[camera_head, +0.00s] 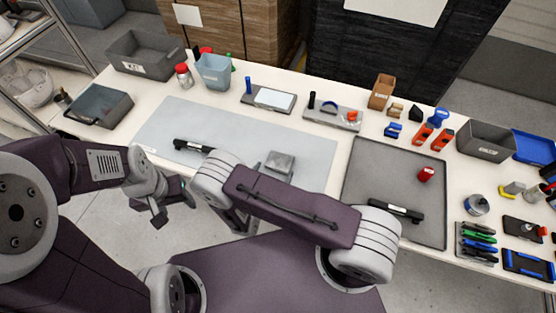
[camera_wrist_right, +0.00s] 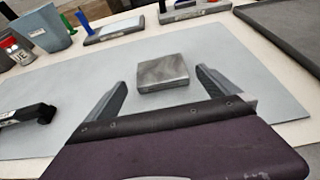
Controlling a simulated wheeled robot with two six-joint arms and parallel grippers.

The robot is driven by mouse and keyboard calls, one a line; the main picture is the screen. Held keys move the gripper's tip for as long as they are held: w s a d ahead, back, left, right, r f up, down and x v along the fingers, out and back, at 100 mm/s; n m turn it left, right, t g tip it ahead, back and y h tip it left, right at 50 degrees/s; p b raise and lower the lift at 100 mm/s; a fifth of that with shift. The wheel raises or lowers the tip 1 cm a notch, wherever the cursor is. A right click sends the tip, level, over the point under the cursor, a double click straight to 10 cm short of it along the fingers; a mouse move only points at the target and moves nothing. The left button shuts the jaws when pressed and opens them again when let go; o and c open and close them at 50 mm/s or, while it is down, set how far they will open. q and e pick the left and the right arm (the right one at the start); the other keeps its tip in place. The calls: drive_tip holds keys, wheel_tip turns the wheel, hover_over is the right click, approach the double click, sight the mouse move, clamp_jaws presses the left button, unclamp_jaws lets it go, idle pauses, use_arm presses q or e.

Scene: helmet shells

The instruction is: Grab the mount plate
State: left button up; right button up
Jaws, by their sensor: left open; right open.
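The mount plate, which I take to be the square grey metal block (camera_head: 280,162), lies flat on the light blue-grey mat (camera_head: 165,125), near its right part. In the right wrist view the block (camera_wrist_right: 165,74) sits ahead of my right gripper (camera_wrist_right: 161,80). That gripper's two fingers are spread open, pointing toward the block from either side, with nothing held. In the head view my right forearm and wrist hide much of this gripper. My left gripper (camera_head: 171,205) is open and empty in front of the table's near edge, apart from the block.
A black bar-shaped tool (camera_head: 193,146) lies on the mat left of the block; another (camera_head: 396,210) lies on the dark tray (camera_head: 365,165) at right, with a red part (camera_head: 425,174). Bins (camera_head: 143,52) and small fixtures (camera_head: 268,98) line the back. The mat around the block is clear.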

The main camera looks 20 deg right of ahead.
sight(279, 162)
drive_tip(key=shift+w+d+f, duration=0.2)
drive_tip(key=shift+w+f, duration=0.05)
drive_tip(key=shift+w, duration=0.3)
drive_tip(key=shift+w+d+f, duration=0.1)
drive_tip(key=shift+d, duration=0.35)
drive_tip(key=x, duration=0.2)
drive_tip(key=p+x, duration=0.1)
drive_tip(key=x, duration=0.1)
drive_tip(key=shift+w+a+f, duration=0.15)
drive_tip(key=shift+w+f, duration=0.1)
drive_tip(key=shift+f, duration=0.1)
drive_tip(key=shift+s+r, duration=0.1)
drive_tip(key=shift+s, duration=0.05)
drive_tip(key=c, duration=1.9)
drive_tip(key=shift+r, duration=0.1)
drive_tip(key=r, duration=0.4)
drive_tip(key=shift+d+r, duration=0.1)
drive_tip(key=shift+d, duration=0.1)
drive_tip(key=s+d+r, duration=0.1)
drive_tip(key=d+r, duration=0.1)
drive_tip(key=d, duration=0.1)
drive_tip(key=s+d+r, duration=0.2)
drive_tip(key=d, duration=0.1)
drive_tip(key=s+d+r+b, duration=0.1)
drive_tip(key=s+d+r, duration=0.1)
drive_tip(key=d, duration=0.2)
drive_tip(key=shift+s+r, duration=0.15)
drive_tip(key=shift+r, duration=0.2)
